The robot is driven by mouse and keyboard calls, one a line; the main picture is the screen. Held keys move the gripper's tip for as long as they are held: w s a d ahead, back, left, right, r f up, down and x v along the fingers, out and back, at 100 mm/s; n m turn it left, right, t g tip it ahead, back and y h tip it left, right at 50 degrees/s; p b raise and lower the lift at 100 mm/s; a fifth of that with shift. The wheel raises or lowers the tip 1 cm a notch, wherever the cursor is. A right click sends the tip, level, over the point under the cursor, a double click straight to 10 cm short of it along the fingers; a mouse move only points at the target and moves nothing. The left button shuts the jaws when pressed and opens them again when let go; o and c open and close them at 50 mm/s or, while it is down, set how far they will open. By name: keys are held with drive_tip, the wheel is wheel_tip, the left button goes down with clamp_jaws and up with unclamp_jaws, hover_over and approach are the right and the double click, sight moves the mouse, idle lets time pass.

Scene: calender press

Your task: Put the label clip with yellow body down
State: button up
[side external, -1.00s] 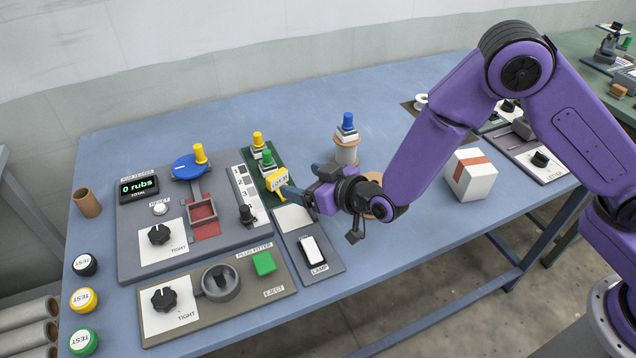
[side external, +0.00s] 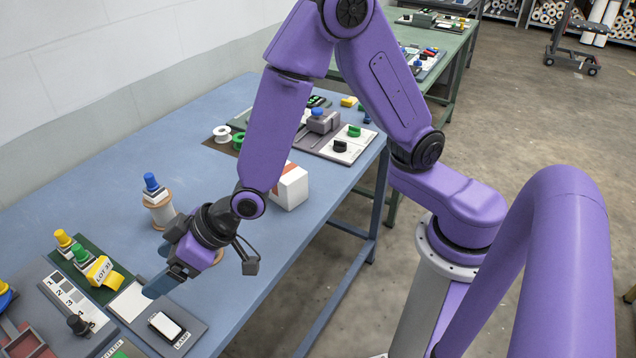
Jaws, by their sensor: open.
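The label clip with yellow body (side external: 102,271) sits at the near end of a green board (side external: 93,244), its white lettered label facing the camera. My gripper (side external: 160,268) is to the right of the clip, with its blue-grey fingers apart and nothing seen between them. A small gap shows between the fingers and the clip. The clip's underside is hidden.
Clips with green (side external: 82,256) and yellow (side external: 65,241) tops stand behind the yellow clip on the board. A blue-topped piece on a spool (side external: 158,204) stands close behind my gripper. A lamp panel (side external: 168,326) lies in front. A white box (side external: 290,187) stands right.

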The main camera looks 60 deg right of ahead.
drive_tip(key=s+d+r+n+g+h, duration=0.3)
drive_tip(key=s+d, duration=0.8)
drive_tip(key=d, duration=0.2)
drive_tip(key=s+d+r+n+g+h, duration=0.3)
drive_tip(key=s+d+r+g, duration=0.1)
drive_tip(key=s+d, duration=0.8)
drive_tip(key=shift+s+d+r, duration=0.2)
drive_tip(key=shift+d+r, duration=0.05)
drive_tip(key=shift+d, duration=0.5)
